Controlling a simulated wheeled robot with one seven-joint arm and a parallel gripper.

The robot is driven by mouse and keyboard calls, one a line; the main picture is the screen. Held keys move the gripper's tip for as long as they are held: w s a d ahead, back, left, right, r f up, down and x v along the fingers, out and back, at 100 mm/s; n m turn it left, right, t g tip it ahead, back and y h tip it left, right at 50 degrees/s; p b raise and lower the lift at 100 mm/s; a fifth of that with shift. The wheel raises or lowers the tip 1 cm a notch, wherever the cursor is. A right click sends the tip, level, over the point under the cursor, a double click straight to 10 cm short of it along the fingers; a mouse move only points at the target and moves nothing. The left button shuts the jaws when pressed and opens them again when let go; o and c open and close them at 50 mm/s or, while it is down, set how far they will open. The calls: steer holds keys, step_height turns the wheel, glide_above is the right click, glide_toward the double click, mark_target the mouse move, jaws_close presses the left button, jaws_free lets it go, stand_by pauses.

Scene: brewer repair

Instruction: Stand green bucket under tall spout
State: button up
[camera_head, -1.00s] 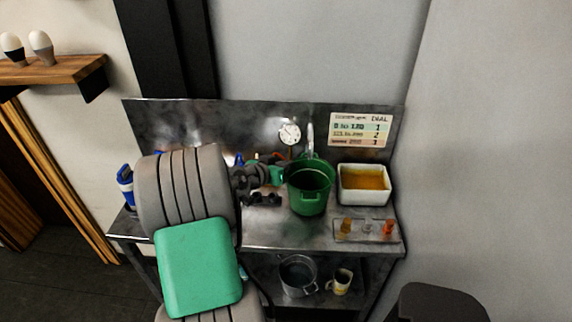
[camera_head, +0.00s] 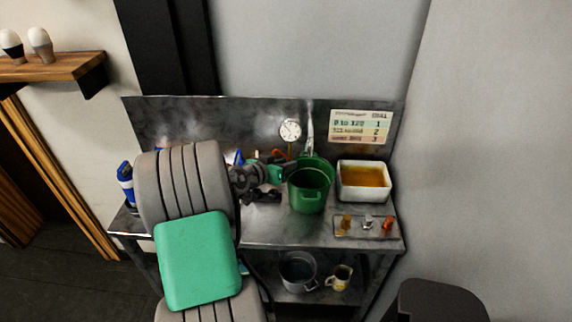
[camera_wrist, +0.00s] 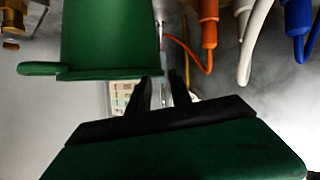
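The green bucket (camera_head: 306,196) stands upright on the metal bench, in front of the tall metal spout (camera_head: 310,126) at the back panel. The head view does not show whether it is exactly below the spout's outlet. My gripper (camera_head: 278,173) is just left of the bucket, partly hidden by my arm. In the wrist view my gripper's two dark fingers (camera_wrist: 159,82) are apart, with a visible gap between them. The bucket (camera_wrist: 110,38) fills the upper left there, its rim end close to the fingertips; I cannot tell whether they touch.
A white basin (camera_head: 363,194) with amber liquid stands right of the bucket. A plate with several small knobs (camera_head: 346,222) lies in front of it. A round gauge (camera_head: 290,130) and a dial chart (camera_head: 361,127) are behind. A pot (camera_head: 298,272) and mug (camera_head: 340,278) sit on the lower shelf.

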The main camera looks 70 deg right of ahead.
steer(key=b+v, duration=0.2)
steer(key=v, duration=1)
steer(key=w+a+f+n+t+y, duration=0.3)
steer(key=w+a+n+t+y, duration=0.45)
steer(key=w+a, duration=1.3)
steer(key=s+a+n+y, duration=0.2)
steer(key=a+n, duration=0.4)
steer(key=a, duration=0.6)
steer(key=s+a+r+n+y, duration=0.1)
steer(key=s+a+n+y, duration=0.1)
steer(key=a+n, duration=0.5)
steer(key=a+y, duration=0.1)
steer(key=a, duration=0.4)
steer(key=shift+a+r+t, duration=0.2)
steer(key=shift+a+t, duration=0.15)
steer(key=shift+a, duration=0.05)
